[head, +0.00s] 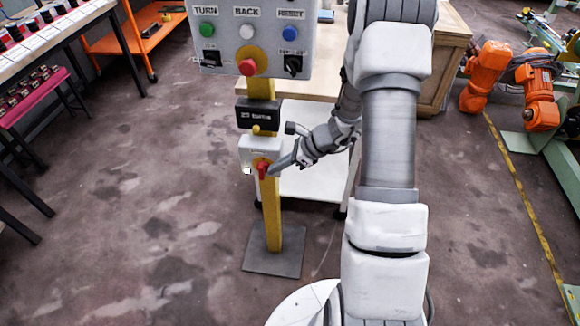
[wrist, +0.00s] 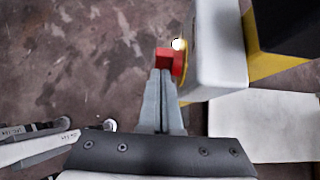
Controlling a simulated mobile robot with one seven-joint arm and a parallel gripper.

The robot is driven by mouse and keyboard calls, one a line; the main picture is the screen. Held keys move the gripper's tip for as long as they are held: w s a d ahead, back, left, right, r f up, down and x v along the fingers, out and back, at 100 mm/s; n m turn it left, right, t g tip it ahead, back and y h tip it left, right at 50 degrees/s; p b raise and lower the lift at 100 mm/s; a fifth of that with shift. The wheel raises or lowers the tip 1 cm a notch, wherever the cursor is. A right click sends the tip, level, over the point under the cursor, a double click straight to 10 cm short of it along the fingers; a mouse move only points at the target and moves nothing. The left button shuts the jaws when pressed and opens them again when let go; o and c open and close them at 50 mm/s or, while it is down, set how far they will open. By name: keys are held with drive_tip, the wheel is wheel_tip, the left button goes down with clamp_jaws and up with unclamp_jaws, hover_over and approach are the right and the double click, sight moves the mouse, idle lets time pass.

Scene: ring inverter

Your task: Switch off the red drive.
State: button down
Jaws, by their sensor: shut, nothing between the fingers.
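A red rotary handle (head: 262,167) on a yellow plate sits on the front of a small white switch box (head: 250,150), fixed to a yellow post. The red handle (wrist: 165,58) also shows in the wrist view, straight ahead of my fingertips. My gripper (head: 272,171) comes in from the right, at the handle's right side. In the wrist view my gripper (wrist: 161,75) has its two fingers together, with nothing between them. The fingertips are at or just short of the handle; I cannot tell if they touch. The white box (wrist: 218,50) shows right of the handle.
A grey control panel (head: 250,45) with several buttons and a red knob is above on the same post (head: 273,225). A white-topped cart (head: 315,180) stands behind my gripper. Orange robot arms (head: 490,75) are at the far right. The floor left of the post is clear.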

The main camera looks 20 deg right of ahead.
sight(260, 166)
drive_tip(key=shift+w+a, duration=0.15)
drive_tip(key=shift+a, duration=0.15)
drive_tip(key=shift+r+p, duration=0.25)
drive_tip(key=shift+p, duration=0.15)
drive_tip(key=shift+w+a+r+g+h+p, duration=0.15)
drive_tip(key=shift+a+g+h+p, duration=0.15)
drive_tip(key=shift+h+p, duration=0.45)
drive_tip(key=shift+w+a+r+g+h+p, duration=0.15)
drive_tip(key=shift+g+h+p, duration=0.3)
drive_tip(key=shift+p, duration=0.45)
drive_tip(key=shift+r, duration=0.1)
drive_tip(key=shift+w+a+r+p, duration=0.15)
drive_tip(key=shift+w+a+p, duration=0.1)
drive_tip(key=shift+a+p, duration=0.4)
drive_tip(key=shift+w+a, duration=0.4)
drive_tip(key=shift+a, duration=0.15)
drive_tip(key=shift+w+a+f, duration=0.15)
drive_tip(key=shift+w+a, duration=0.15)
drive_tip(key=shift+a, duration=0.2)
drive_tip(key=shift+w+a+f, duration=0.1)
drive_tip(key=shift+w+a, duration=0.15)
drive_tip(key=shift+a, duration=0.25)
drive_tip(key=shift+b, duration=0.3)
